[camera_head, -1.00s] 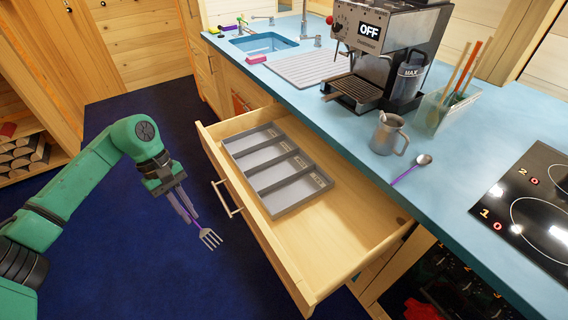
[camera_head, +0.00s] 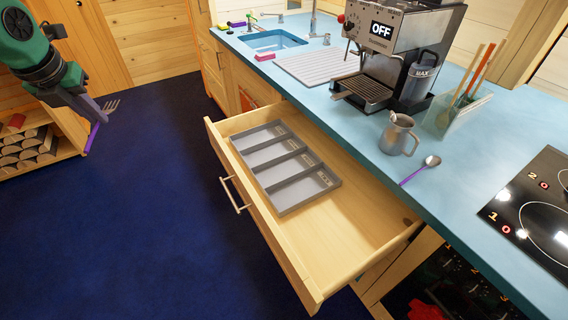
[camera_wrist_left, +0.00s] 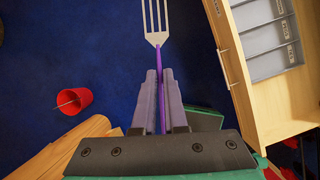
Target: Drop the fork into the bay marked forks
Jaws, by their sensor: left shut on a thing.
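My left gripper (camera_head: 97,118) is at the upper left of the head view, high over the dark blue floor and well left of the open drawer (camera_head: 350,230). It is shut on the fork (camera_head: 93,138), which has a purple handle and metal tines. In the left wrist view the handle sits between the fingers (camera_wrist_left: 157,78) and the fork's tines (camera_wrist_left: 155,22) point away from the gripper. A grey divided tray (camera_head: 308,202) lies in the drawer. Its several bays look empty, with small labels at one end that I cannot read surely. My right gripper is not in view.
The blue counter (camera_head: 440,215) holds a coffee machine (camera_head: 395,55), a metal jug (camera_head: 398,135), a purple-handled spoon (camera_head: 420,170), a utensil box (camera_head: 455,112) and a hob (camera_head: 535,205). The drawer handle (camera_head: 233,195) juts out. A red cup (camera_wrist_left: 75,98) shows in the wrist view.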

